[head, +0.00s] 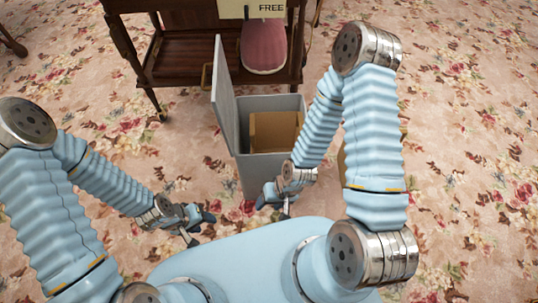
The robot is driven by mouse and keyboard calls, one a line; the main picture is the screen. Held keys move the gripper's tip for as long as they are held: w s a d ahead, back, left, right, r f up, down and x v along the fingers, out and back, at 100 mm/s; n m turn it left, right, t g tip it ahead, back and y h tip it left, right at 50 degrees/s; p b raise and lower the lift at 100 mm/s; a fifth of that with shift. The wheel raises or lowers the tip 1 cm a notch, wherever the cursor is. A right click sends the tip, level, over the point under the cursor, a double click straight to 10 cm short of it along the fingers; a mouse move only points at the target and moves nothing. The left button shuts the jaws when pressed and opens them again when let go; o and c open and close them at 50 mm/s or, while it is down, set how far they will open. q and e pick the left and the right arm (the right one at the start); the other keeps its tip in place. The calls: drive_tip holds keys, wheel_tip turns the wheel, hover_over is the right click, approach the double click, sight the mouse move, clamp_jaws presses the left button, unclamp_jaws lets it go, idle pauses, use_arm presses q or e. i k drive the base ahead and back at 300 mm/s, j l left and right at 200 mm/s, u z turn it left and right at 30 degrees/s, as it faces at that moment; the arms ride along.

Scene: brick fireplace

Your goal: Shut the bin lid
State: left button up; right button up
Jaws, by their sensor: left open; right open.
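A grey bin (243,173) stands on the floor in front of me, in the middle of the head view. Its lid (223,92) is open and stands upright along the bin's left side. A brown box-like thing (275,132) shows inside the bin. My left gripper (201,228) is open and empty, low and to the left of the bin, apart from it. My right gripper (273,206) is open and empty in front of the bin, near its lower front. My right forearm hides part of the bin's right side.
A dark wooden cart (185,62) on casters stands just behind the bin, with a pink rounded thing (263,45) and a sign reading FREE (262,9). Floral carpet (470,150) is clear to the right and left.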

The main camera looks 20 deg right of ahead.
sight(223, 101)
drive_tip(key=i+j+z, duration=0.2)
drive_tip(key=j+z, duration=0.15)
drive_tip(key=i+j+z, duration=0.15)
drive_tip(key=j+z, duration=0.55)
drive_tip(key=j, duration=0.15)
drive_tip(key=i, duration=0.05)
